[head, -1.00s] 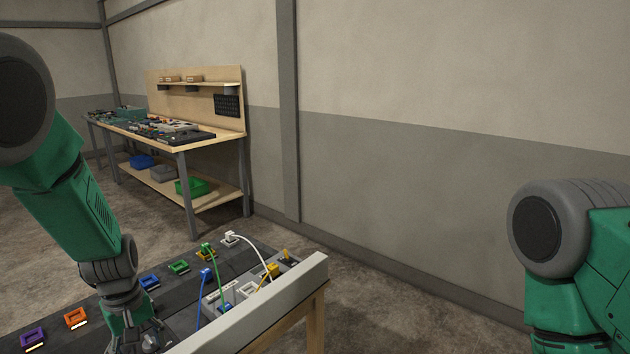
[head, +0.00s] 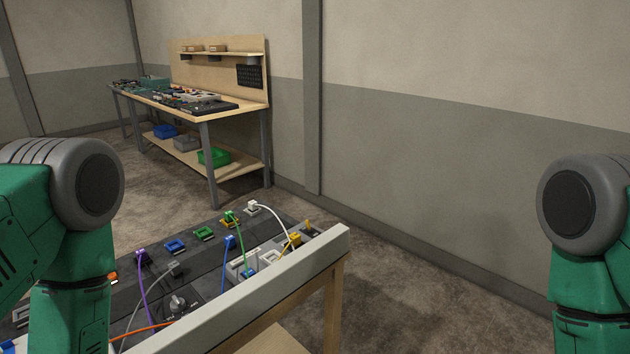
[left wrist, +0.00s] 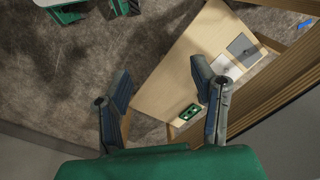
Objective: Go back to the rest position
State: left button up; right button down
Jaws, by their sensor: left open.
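The console (head: 200,264) stands low in the head view. Coloured sockets run along its dark top, among them a blue one (head: 175,246) and a green one (head: 203,233). Blue, green, white, yellow, purple, orange and grey cables show on it. My left gripper (left wrist: 163,100) is open and empty in the left wrist view, with its two fingers apart. It is not in the head view, where only my left arm shows at the left edge. My right arm shows at the right edge, with its gripper out of the frame.
A wooden workbench (head: 150,93) with parts on top and blue, grey and green bins (head: 213,157) below stands at the back left. A wall and a grey post (head: 312,100) stand behind. In the left wrist view a wooden board (left wrist: 185,70) lies beyond the fingers.

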pick_arm(q)
jog(key=s+d, duration=0.1)
jog(key=s, duration=0.3)
notch_tip(320, 180, down, 13)
jog(key=w+d+m+b, duration=0.1)
jog(key=w+m+b, duration=0.1)
jog(key=b, duration=1.1)
jog(key=shift+w+r+t+b, duration=0.2)
jog(key=shift+w+t+b, duration=0.1)
jog(key=shift+t, duration=0.1)
pick_arm(e)
notch_tip(320, 180, down, 13)
jog(key=shift+a+f, duration=0.2)
jog(key=shift+a, duration=0.15)
pick_arm(q)
jog(key=shift+d+r, duration=0.1)
jog(key=shift+d, duration=0.2)
pick_arm(e)
jog(key=shift+d+f, duration=0.1)
jog(key=shift+d, duration=0.25)
pick_arm(q)
jog(key=shift+a, duration=0.1)
pick_arm(e)
jog(key=shift+a, duration=0.15)
